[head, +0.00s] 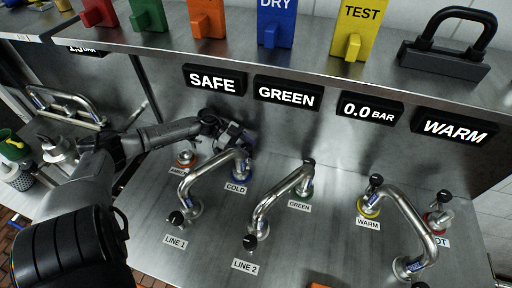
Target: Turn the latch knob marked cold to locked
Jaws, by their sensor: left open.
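The latch knob marked cold (243,174) is on the steel panel, above its COLD label (236,188). Its blue base shows, but the gripper and a bent pipe end partly cover it, so I cannot read its position. My left gripper (240,141) is open, just above and behind the cold knob. Whether its fingers touch or surround the knob I cannot tell. My right gripper is not in view.
Curved pipes rise from the LINE 1 knob (177,218) and LINE 2 knob (250,242). Knobs marked amber (185,158), green (305,188) and warm (370,205) stand nearby. A sign reading SAFE (214,79) hangs above.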

